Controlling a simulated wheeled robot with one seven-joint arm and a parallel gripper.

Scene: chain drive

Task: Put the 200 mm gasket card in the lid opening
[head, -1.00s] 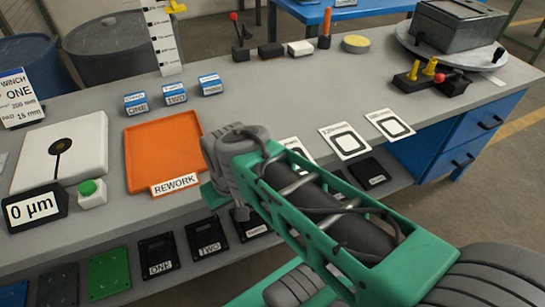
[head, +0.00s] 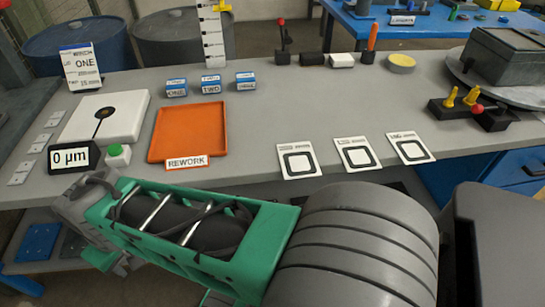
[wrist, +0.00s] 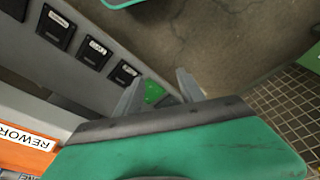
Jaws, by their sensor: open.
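Three white gasket cards, each with a black rounded-square ring, lie in a row near the bench's front edge in the head view: a left card (head: 299,161), a middle card (head: 358,153) and a right card (head: 411,147). Their printed sizes are too small to read surely. A grey lidded box (head: 510,55) stands at the far right; I cannot make out an opening in its lid. My gripper (wrist: 158,90) is open and empty in the wrist view, over the floor and shelf in front of the bench. It is well left of the cards.
The orange rework tray (head: 188,132), white plate (head: 118,127), gauge display (head: 73,158) and green button (head: 117,153) occupy the bench's left. Black plates (wrist: 95,52) lie on the lower shelf. A block with yellow pegs and a red knob (head: 470,107) stands before the box. Mid-bench is mostly clear.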

